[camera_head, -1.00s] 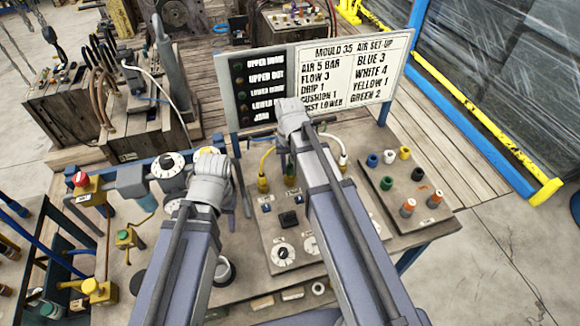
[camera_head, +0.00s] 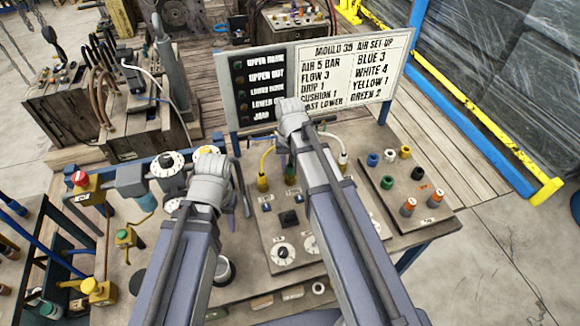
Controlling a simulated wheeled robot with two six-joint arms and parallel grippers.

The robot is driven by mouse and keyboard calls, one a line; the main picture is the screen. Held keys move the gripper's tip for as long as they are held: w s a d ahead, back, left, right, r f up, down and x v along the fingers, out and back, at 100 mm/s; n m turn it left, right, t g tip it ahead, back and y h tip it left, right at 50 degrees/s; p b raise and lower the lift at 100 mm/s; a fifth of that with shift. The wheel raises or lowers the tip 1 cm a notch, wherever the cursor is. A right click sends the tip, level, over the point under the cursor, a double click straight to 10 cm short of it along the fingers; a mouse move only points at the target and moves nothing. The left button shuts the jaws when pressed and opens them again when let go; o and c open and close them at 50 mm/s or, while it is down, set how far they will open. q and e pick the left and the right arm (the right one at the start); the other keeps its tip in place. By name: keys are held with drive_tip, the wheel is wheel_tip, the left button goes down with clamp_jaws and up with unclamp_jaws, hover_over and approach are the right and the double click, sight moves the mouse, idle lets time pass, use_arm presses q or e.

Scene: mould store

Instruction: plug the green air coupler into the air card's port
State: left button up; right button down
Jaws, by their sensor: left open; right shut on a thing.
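The air card (camera_head: 268,222) is a grey-beige board on the bench, with a black knob, a white dial and several hose fittings at its far edge. A yellow coupler (camera_head: 262,183) with a yellow hose stands at the left of that row. The green air coupler (camera_head: 291,172) shows just below my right gripper (camera_head: 284,153), which is shut on it, over the row. My forearm and wrist hide most of the grip, and I cannot tell whether the coupler touches the port. My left gripper (camera_head: 243,192) is open and empty, left of the card, above the bench.
A sign board (camera_head: 348,72) with set-up text stands behind the card. To the right, a board (camera_head: 405,228) carries several coloured caps. Left of my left arm are regulator dials (camera_head: 167,164), a red button box (camera_head: 84,188) and brass valves (camera_head: 98,288).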

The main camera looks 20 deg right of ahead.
use_arm(q)
drive_tip(key=shift+f+b, duration=0.45)
use_arm(e)
drive_tip(key=shift+f, duration=0.4)
drive_tip(key=shift+c, duration=0.7)
unclamp_jaws()
use_arm(q)
drive_tip(key=shift+r, duration=0.1)
use_arm(e)
drive_tip(key=shift+r, duration=0.1)
wheel_tip(320, 180, up, 8)
drive_tip(key=p, duration=0.7)
drive_tip(key=shift+f+p, duration=0.25)
drive_tip(key=shift+p, duration=0.1)
use_arm(q)
wheel_tip(320, 180, up, 8)
drive_tip(key=shift+f, duration=0.25)
use_arm(e)
drive_tip(key=shift+f, duration=0.1)
